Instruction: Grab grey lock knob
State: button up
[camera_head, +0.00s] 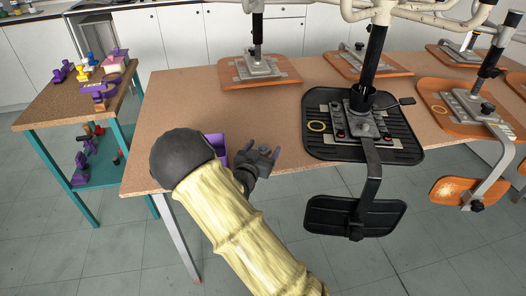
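My gripper (262,148) is just above the table's front part, left of the black upturned chair. Its two fingers look spread apart, with nothing clearly held between them. I cannot single out the grey lock knob with certainty. Small dark knobs show on the chair mechanisms, such as the knob under the black chair's back plate (355,235) and the knob on the right wooden chair (487,107). The black chair (316,146) lies seat-down with a grey metal mechanism (362,124) on top. A purple container (219,142) is partly hidden behind my arm.
The brown table (170,105) holds several upturned wooden chair seats, including one at the back (233,74). Metal posts and pale chair bases rise above them. A teal-legged side table (60,108) with purple, yellow and blue parts stands at left. The table's left part is clear.

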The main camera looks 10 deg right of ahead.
jog(key=c, duration=1)
jog(key=shift+r, duration=0.5)
jog(key=shift+s+a+r, duration=0.15)
jog(key=shift+a+r, duration=0.05)
jog(key=shift+r, duration=0.15)
jog(key=v, duration=1.1)
jog(key=f+p+v, duration=0.1)
jog(key=v, duration=0.5)
jog(key=shift+s, duration=0.35)
